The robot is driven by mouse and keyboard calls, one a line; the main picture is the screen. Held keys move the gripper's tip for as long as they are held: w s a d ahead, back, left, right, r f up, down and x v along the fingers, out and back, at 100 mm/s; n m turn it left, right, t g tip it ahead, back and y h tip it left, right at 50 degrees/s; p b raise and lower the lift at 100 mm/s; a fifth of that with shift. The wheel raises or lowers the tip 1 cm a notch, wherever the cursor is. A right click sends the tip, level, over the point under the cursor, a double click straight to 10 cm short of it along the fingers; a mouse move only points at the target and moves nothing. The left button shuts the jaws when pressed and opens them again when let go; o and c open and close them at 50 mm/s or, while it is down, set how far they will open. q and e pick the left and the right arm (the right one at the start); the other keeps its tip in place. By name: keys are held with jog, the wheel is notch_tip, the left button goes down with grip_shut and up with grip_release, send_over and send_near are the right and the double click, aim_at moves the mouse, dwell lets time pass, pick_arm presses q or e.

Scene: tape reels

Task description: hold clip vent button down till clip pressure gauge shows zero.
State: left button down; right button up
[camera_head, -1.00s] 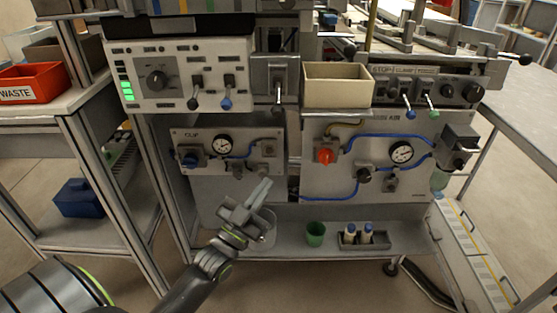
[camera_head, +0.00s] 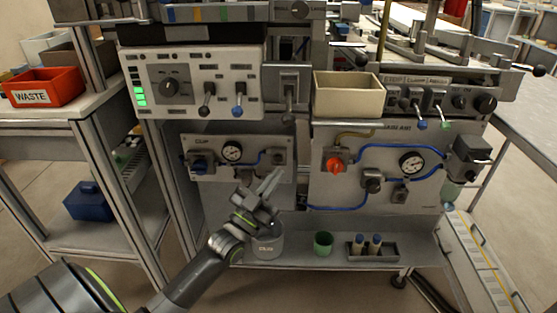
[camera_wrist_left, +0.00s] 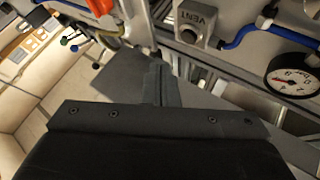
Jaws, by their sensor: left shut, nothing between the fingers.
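The CLIP panel (camera_head: 215,175) is on the front of the machine, left of centre. Its round white pressure gauge (camera_head: 232,151) also shows in the left wrist view (camera_wrist_left: 292,75); I cannot read its value with certainty. The vent block (camera_head: 278,157) sits at the panel's right side. In the left wrist view the block, labelled VENT upside down (camera_wrist_left: 193,18), has a round button (camera_wrist_left: 187,36) on its face. My left gripper (camera_head: 274,178) is shut and empty. Its fingertips are just below the vent block in the head view, apart from the button. My right gripper is not in view.
The BASE AIR panel (camera_head: 325,190) with a red knob (camera_head: 336,165) is to the right. Below stand a grey container (camera_head: 268,245), green cup (camera_head: 323,243) and bottle rack (camera_head: 372,252).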

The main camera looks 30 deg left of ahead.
aim_at(279, 159)
pick_arm(q)
jog(key=shift+w+a, duration=0.4)
jog(key=shift+w, duration=0.2)
jog(key=shift+w+a, duration=0.35)
jog(key=shift+w, duration=0.25)
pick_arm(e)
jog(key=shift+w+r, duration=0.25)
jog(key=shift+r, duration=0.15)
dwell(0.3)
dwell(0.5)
pick_arm(q)
jog(key=shift+w+a, duration=0.2)
jog(key=shift+w, duration=0.15)
